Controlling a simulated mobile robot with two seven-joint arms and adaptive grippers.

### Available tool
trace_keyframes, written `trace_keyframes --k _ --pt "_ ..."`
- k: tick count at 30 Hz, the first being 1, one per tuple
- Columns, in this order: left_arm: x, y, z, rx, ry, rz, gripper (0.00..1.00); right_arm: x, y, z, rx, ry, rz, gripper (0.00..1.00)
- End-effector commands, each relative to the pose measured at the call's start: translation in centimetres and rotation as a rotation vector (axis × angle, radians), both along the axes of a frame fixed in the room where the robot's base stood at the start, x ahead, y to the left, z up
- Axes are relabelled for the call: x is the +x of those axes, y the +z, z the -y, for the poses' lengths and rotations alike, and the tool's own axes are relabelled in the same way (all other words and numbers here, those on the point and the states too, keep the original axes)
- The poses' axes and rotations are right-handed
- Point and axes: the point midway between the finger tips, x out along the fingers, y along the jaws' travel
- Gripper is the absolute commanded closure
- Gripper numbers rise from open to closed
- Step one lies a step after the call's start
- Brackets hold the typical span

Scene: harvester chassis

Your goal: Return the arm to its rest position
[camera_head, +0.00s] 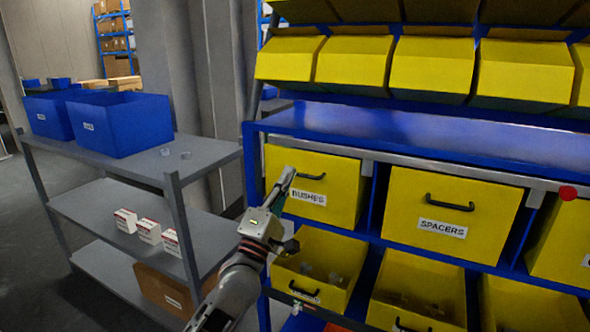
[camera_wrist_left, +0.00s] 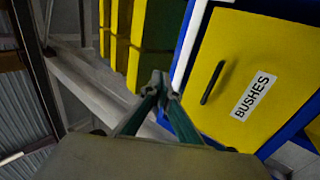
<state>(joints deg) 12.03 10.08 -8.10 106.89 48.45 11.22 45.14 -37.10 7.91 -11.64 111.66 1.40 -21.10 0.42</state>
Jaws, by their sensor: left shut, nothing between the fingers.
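My left arm comes in from the lower left in the head view. Its gripper (camera_head: 287,176) points up in front of the yellow drawer labelled BUSHES (camera_head: 330,192). The fingers are shut and hold nothing. In the left wrist view the closed fingertips (camera_wrist_left: 160,85) show at the middle, with the BUSHES drawer (camera_wrist_left: 275,50) and its dark handle to their right. The fingers look apart from the handle, though the exact gap to the drawer front cannot be told. My right gripper is not in view.
The blue rack (camera_head: 252,165) also holds the SPACERS drawer (camera_head: 470,200), open lower bins and tilted yellow bins (camera_head: 430,66) above. A grey shelf (camera_head: 210,150) at left carries blue bins (camera_head: 120,125) and white boxes (camera_head: 148,231). Grey floor lies at far left.

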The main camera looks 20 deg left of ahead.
Motion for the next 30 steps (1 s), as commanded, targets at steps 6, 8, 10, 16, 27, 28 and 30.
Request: trace_keyframes --k 6,8,10,16,27,28,30 --pt "-2.5 0.0 -0.2 0.0 0.001 0.0 1.0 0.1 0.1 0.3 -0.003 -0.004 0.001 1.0" --pt "-2.7 0.0 -0.3 0.001 0.001 0.0 1.0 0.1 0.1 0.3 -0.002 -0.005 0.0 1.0" --pt "-2.9 0.0 -0.3 0.001 0.001 0.0 1.0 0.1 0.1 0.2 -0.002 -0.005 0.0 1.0" --pt "-3.1 -2.2 0.3 0.065 0.022 -0.039 1.0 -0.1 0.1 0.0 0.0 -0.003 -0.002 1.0" --pt "-9.2 -23.9 5.2 0.799 0.135 -0.365 1.0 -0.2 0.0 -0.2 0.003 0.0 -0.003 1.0" --pt "-10.1 -25.7 5.5 0.866 0.135 -0.388 1.0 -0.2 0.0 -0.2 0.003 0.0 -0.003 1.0" --pt "-12.4 -29.9 6.1 1.025 0.128 -0.441 1.0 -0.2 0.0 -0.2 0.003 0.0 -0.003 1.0"
